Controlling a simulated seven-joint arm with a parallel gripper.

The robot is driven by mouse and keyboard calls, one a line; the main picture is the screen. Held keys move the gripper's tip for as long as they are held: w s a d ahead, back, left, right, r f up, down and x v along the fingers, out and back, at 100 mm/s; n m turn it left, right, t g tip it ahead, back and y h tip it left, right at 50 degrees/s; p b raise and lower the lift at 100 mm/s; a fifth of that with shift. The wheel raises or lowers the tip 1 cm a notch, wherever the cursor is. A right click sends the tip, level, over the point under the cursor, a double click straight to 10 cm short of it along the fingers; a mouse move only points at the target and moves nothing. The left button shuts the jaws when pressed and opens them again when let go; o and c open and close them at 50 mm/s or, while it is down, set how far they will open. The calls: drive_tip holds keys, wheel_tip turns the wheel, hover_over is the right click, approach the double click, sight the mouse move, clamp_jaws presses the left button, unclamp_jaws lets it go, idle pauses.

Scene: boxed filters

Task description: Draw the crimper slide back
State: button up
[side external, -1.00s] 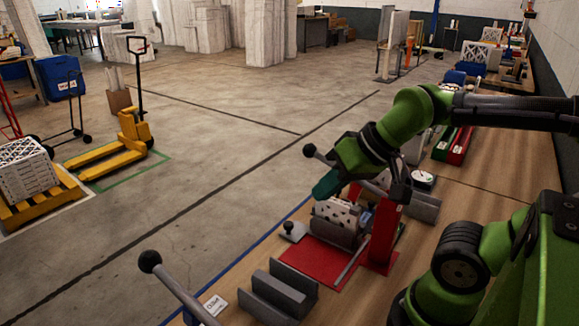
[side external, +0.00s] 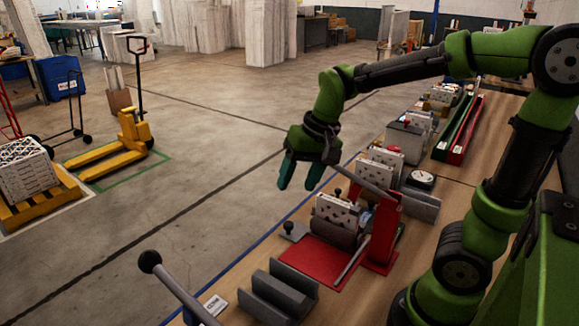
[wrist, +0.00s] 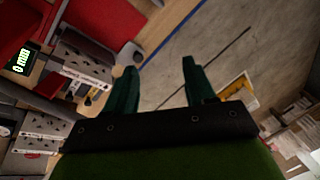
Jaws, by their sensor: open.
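The crimper has a red base plate (side external: 316,262) and a red upright post (side external: 384,232) in the side external view. A grey slide with a black ball knob (side external: 288,228) lies at the plate's far left edge. A white boxed filter with dark spots (side external: 335,211) stands in the grey holder behind the plate.
A grey channel block (side external: 278,291) and another ball-ended lever (side external: 175,286) stand at the near end of the bench. A round dial (side external: 420,180) and more boxes line the bench beyond the crimper. Open floor lies left of the bench edge.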

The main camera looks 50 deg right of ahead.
sight(288, 223)
drive_tip(key=w+d+f+m+g+h, duration=0.2)
drive_tip(key=w+d+f+m+g, duration=0.1)
drive_tip(key=w+d+m, duration=0.4)
drive_tip(key=f, duration=1.5)
drive_tip(key=shift+w+a+f, duration=0.15)
drive_tip(key=shift+a+f, duration=0.1)
drive_tip(key=shift+f, duration=0.05)
clamp_jaws()
